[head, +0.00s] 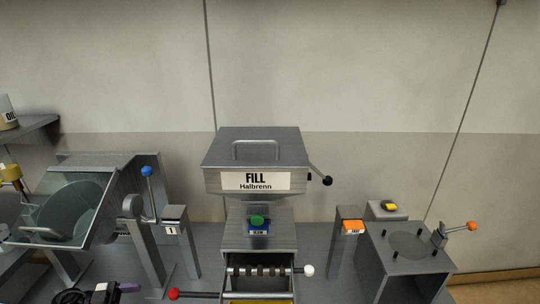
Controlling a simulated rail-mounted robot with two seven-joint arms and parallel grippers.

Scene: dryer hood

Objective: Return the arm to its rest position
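Neither of my grippers shows in the head view, and I see no part of my arms that I can be sure of. The grey hopper marked "FILL Halbrenn" (254,158) stands in the middle with a lever ending in a black knob (327,181) on its right. Below it is a green button (257,221) on a blue-labelled base. At the left, a tilted clear hood (65,208) stands in a metal frame, with a blue-knobbed lever (147,172) at its right side.
A grey box (410,262) with an orange-knobbed handle (472,226) stands at the right. Posts marked "1" (171,229) and with an orange label (353,227) flank the hopper. A red-knobbed rod (174,294) lies low in front. A shelf (35,130) juts out at left.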

